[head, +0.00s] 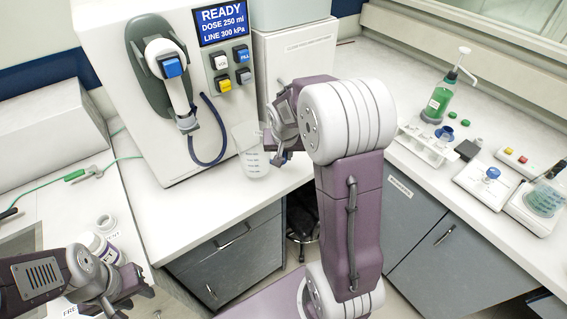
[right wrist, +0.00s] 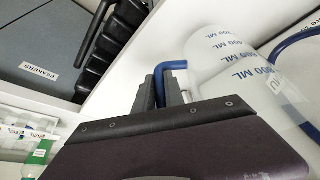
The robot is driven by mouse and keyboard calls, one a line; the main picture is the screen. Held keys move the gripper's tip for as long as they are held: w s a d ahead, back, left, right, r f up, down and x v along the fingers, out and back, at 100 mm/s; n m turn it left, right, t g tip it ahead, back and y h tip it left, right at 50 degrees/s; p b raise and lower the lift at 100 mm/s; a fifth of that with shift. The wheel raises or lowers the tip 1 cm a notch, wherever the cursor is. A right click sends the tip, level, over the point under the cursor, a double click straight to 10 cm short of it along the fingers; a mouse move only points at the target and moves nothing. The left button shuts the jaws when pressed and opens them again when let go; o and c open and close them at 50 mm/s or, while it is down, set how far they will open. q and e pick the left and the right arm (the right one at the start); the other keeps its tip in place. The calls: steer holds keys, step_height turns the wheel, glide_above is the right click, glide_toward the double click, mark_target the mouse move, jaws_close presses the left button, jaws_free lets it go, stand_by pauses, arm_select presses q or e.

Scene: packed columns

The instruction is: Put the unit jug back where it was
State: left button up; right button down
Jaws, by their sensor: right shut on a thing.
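The unit jug (head: 252,158), translucent with blue volume marks, is upright near the front edge of the counter, just right of the dosing machine. It also shows in the right wrist view (right wrist: 225,62), with its blue handle (right wrist: 173,67). My right gripper (head: 283,157) is shut on that handle; its dark fingers (right wrist: 168,90) lie on either side of it. I cannot tell whether the jug's base touches the counter. My left gripper (head: 132,295) is low at the left, apart from the jug; its fingers are not clear enough to judge.
The dosing machine (head: 105,55) has a READY screen (head: 222,22), a nozzle and a blue hose (head: 212,160). White jars (head: 105,225) stand near my left gripper. A green bottle (head: 438,102), a vial rack (head: 428,145) and scales (head: 488,180) occupy the right counter.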

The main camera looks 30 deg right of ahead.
mark_target(285, 164)
step_height(285, 164, down, 4)
steer(key=shift+s+r, duration=0.15)
steer(key=shift+w+f, duration=0.2)
steer(key=shift+s+f+b, duration=0.15)
steer(key=shift+f+b, duration=0.05)
steer(key=shift+b, duration=0.35)
steer(key=c, duration=1.4)
jaws_free()
steer(key=shift+r, duration=0.2)
